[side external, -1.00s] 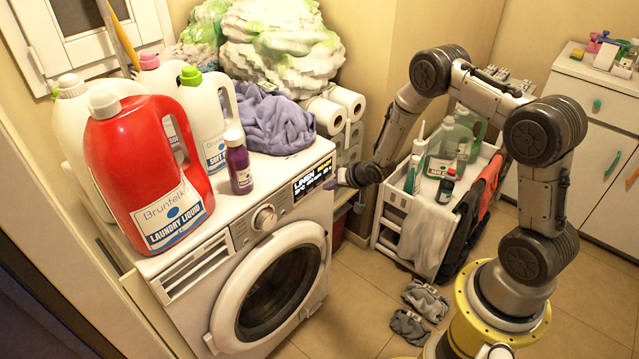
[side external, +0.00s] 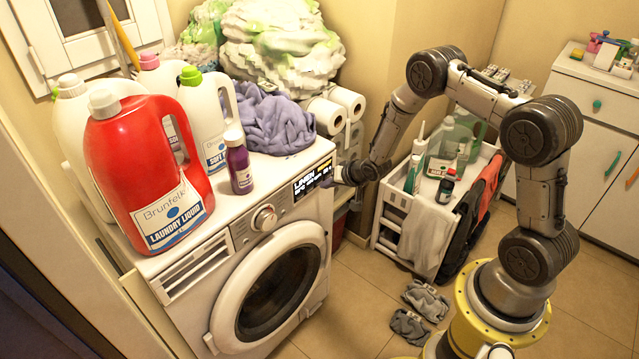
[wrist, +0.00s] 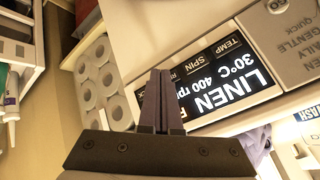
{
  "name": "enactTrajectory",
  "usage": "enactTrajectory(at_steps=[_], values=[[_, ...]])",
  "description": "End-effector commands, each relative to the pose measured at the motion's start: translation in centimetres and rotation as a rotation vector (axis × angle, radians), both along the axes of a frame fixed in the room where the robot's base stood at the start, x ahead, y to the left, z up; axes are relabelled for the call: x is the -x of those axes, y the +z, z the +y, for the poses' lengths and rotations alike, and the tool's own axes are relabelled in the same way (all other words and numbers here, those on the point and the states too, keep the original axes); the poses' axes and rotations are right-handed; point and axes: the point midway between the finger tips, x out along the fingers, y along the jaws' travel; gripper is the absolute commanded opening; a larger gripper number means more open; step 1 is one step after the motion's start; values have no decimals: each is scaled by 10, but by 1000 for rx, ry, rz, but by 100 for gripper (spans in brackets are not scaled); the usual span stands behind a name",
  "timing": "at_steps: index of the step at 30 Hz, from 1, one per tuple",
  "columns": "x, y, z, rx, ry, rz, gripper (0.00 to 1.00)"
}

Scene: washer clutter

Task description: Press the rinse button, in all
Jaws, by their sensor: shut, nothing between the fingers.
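The white washer (side external: 285,235) has a dark display (side external: 314,180) at the right end of its front panel. In the wrist view the display (wrist: 228,82) appears upside down, with LINEN, 30°C, 400 rpm and the labels TEMP and SPIN. Another label starting with R, beside SPIN, is partly hidden by my fingers. My gripper (wrist: 160,73) is shut and empty, its fingertips at the display's edge near that label. In the side view my gripper (side external: 332,180) is at the display's right end. I cannot tell whether the tips touch the panel.
A round dial (side external: 264,218) sits left of the display. A red detergent jug (side external: 145,165), a purple bottle (side external: 239,170) and a purple cloth (side external: 272,120) stand on the washer. Paper rolls (wrist: 102,75) are beside it. A white cart (side external: 390,215) stands to the right.

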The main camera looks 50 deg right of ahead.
Motion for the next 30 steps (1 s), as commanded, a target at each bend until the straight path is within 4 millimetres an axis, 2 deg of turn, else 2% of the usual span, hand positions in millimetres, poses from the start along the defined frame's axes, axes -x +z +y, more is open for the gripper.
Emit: enactTrajectory(at_steps=[19, 30], values=[[-3, 0, 0, 0, 0, -1, 0], [11, 0, 0, 0, 0, 0, 0]])
